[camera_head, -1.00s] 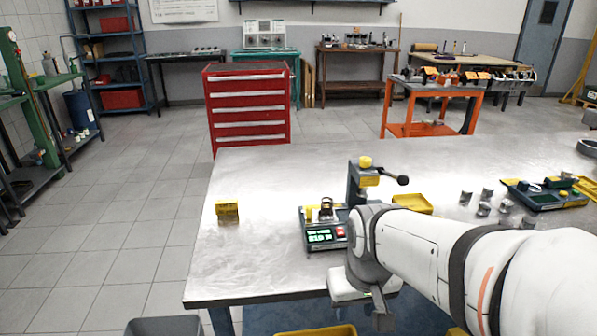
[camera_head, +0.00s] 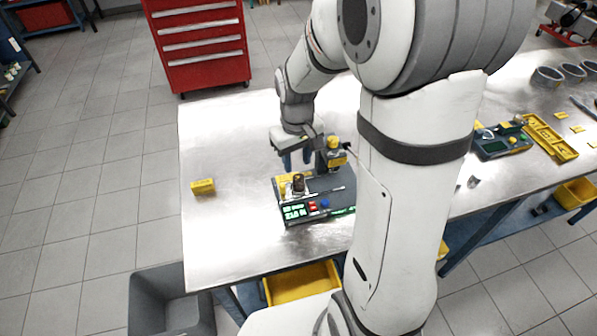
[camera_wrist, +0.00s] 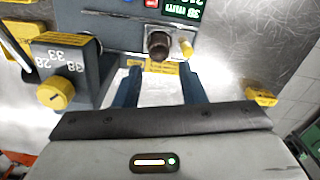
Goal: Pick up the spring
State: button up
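The spring (camera_head: 298,184), a small dark coil, stands upright on the grey spring tester (camera_head: 338,184) with the lit green display. In the wrist view the spring (camera_wrist: 158,44) shows from above at upper centre, on the tester (camera_wrist: 112,32). My gripper (camera_head: 297,162) is just behind the tester in the head view, pointing down. In the wrist view my gripper (camera_wrist: 160,82) has its two blue fingers wide apart with nothing between them. The spring lies beyond the fingertips, roughly centred between them, not touched.
The tester's post with a yellow knob (camera_head: 336,143) stands close right of my gripper; it shows large at left in the wrist view (camera_wrist: 56,92). A yellow block (camera_head: 203,187) lies on the table to the left. The table's left part is mostly clear.

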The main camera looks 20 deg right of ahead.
aim_at(299, 175)
jog(key=f, duration=0.3)
jog(key=f+p, duration=0.1)
jog(key=f, duration=0.2)
jog(key=shift+s+d, duration=0.15)
jog(key=shift+s, duration=0.05)
grip_shut()
jog(key=shift+r, duration=0.1)
